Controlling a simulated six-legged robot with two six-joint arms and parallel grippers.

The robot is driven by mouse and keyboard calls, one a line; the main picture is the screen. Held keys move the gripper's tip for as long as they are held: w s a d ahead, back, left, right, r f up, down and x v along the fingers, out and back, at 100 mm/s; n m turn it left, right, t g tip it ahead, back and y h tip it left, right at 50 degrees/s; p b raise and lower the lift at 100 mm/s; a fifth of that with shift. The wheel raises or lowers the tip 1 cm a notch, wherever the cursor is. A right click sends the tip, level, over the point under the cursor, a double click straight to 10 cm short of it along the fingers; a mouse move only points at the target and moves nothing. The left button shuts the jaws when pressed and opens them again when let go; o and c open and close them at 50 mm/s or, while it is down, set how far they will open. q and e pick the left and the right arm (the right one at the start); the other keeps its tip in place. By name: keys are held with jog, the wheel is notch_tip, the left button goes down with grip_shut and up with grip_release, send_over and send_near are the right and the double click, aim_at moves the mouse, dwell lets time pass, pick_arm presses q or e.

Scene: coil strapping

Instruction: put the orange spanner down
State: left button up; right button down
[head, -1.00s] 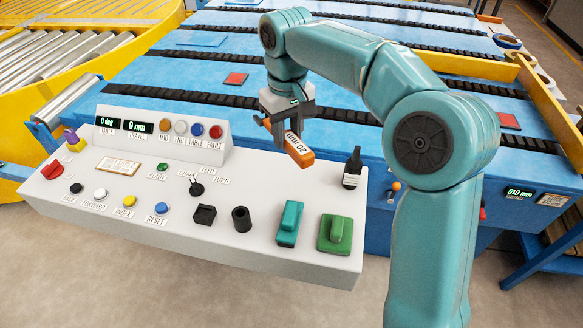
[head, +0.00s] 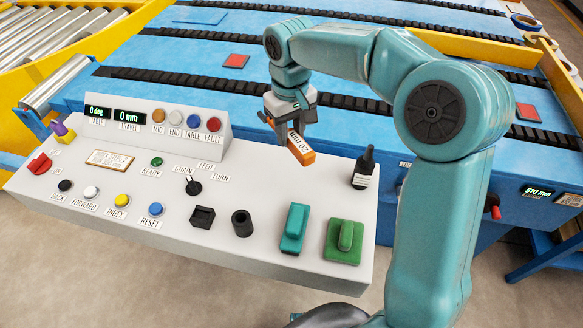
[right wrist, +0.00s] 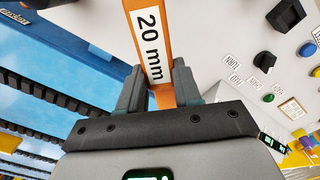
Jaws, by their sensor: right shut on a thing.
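The orange spanner (head: 300,148), labelled "20 mm", is held in my right gripper (head: 290,125) above the back right part of the white control desk. In the right wrist view the orange spanner (right wrist: 158,50) runs between the two dark fingers of my right gripper (right wrist: 160,88), which are shut on it. Its far end leaves the top of that picture. In the head view it hangs tilted and appears clear of the desk top (head: 255,185). My left gripper is not in view.
The desk carries a black square holder (head: 203,217), a black round cup (head: 242,223), a teal block (head: 295,228), a green block with a handle (head: 344,241) and a dark bottle (head: 364,167). Buttons fill its left side. The blue conveyor table (head: 330,95) lies behind.

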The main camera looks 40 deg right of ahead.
send_over(290, 178)
notch_tip(290, 178, down, 8)
jog(key=shift+s+r, duration=0.1)
jog(key=shift+d+f, duration=0.1)
jog(key=shift+f, duration=0.3)
notch_tip(290, 178, down, 4)
jog(key=shift+r, duration=0.2)
jog(key=shift+f, duration=0.35)
jog(key=shift+f+b, duration=0.1)
jog(key=shift+b, duration=0.3)
jog(key=c, duration=0.8)
grip_release()
